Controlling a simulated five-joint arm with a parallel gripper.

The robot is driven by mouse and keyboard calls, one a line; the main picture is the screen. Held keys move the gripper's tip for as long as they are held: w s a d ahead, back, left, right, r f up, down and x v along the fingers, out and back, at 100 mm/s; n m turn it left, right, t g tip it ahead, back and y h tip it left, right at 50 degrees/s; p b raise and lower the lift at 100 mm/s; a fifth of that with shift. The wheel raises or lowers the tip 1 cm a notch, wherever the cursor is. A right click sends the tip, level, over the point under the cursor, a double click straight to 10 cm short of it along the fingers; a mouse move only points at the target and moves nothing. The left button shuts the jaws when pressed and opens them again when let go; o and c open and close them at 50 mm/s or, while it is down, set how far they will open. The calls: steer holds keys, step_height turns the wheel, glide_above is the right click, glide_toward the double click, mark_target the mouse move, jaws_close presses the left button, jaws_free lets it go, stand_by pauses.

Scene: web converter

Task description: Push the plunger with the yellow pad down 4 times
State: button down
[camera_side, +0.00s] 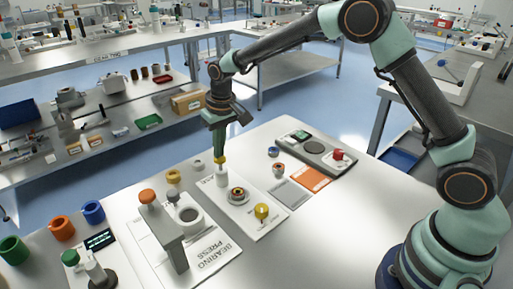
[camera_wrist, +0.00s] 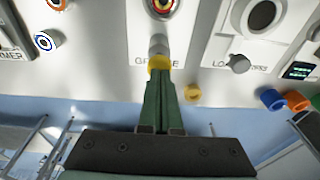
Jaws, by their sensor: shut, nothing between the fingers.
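The plunger has a yellow pad (camera_side: 219,159) on top of a white upright body (camera_side: 221,177), at the back of a white panel. In the wrist view the yellow pad (camera_wrist: 159,63) and the grey-white body are just beyond my fingertips. My gripper (camera_side: 219,153) is shut, its green fingers pointing down right over the pad. The fingertips appear to meet the top of the pad; how far it is pressed I cannot tell. In the wrist view my gripper (camera_wrist: 159,76) hides part of the pad.
A copper-coloured ringed part (camera_side: 238,193) and a yellow knob (camera_side: 262,211) share the plunger's panel. The bearing press (camera_side: 170,237) with an orange knob stands left in the side view. A yellow cup (camera_side: 173,176) is behind it. An orange square (camera_side: 310,178) lies to the right.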

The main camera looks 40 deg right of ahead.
steer(key=shift+f, duration=1.05)
steer(key=shift+r, duration=1.9)
steer(key=shift+r, duration=3)
